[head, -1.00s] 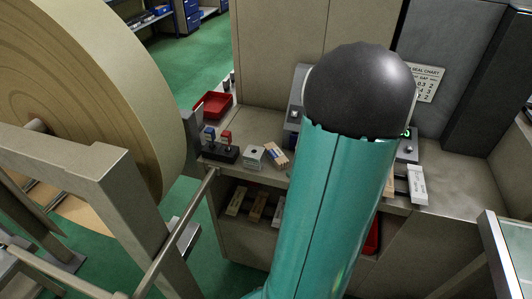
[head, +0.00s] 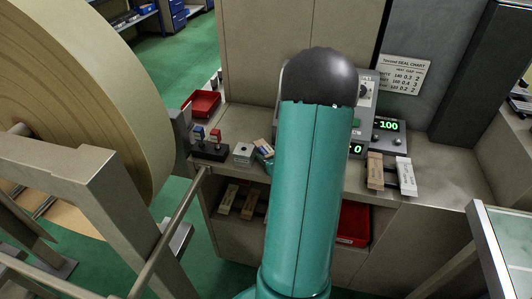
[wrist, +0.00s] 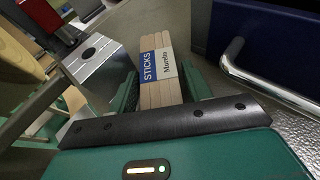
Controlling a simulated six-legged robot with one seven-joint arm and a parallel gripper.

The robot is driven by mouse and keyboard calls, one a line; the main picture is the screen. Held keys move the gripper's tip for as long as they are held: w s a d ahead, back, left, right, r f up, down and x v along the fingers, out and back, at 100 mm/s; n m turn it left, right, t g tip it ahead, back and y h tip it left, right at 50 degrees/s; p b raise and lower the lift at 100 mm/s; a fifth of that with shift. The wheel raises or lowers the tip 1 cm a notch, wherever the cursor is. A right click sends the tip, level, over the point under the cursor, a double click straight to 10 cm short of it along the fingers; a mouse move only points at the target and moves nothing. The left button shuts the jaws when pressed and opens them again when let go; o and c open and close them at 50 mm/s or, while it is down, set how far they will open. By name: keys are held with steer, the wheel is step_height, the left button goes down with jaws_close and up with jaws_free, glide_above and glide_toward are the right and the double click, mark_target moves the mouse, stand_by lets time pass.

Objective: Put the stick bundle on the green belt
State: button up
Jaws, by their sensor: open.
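The stick bundle, several pale wooden sticks in a blue-and-white "STICKS" band, lies on the counter. In the wrist view the bundle (wrist: 158,65) extends from between my gripper's green fingers (wrist: 162,90), which stand apart on either side of it. I cannot tell whether they touch it. In the head view the bundle (head: 262,146) shows partly at the left of my teal arm, with a bit of my gripper (head: 265,162) beside it. My arm hides the rest of the gripper.
A metal block with a hole (head: 243,153) stands close left of the bundle, also in the wrist view (wrist: 98,62). A black base with blue and red levers (head: 210,148) and a red tray (head: 203,103) lie farther left. A metal handle (wrist: 265,80) is close right.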

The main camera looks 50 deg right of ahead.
steer(key=shift+w, duration=0.1)
steer(key=c, duration=0.9)
steer(key=shift+o, duration=0.2)
steer(key=shift+r, duration=0.1)
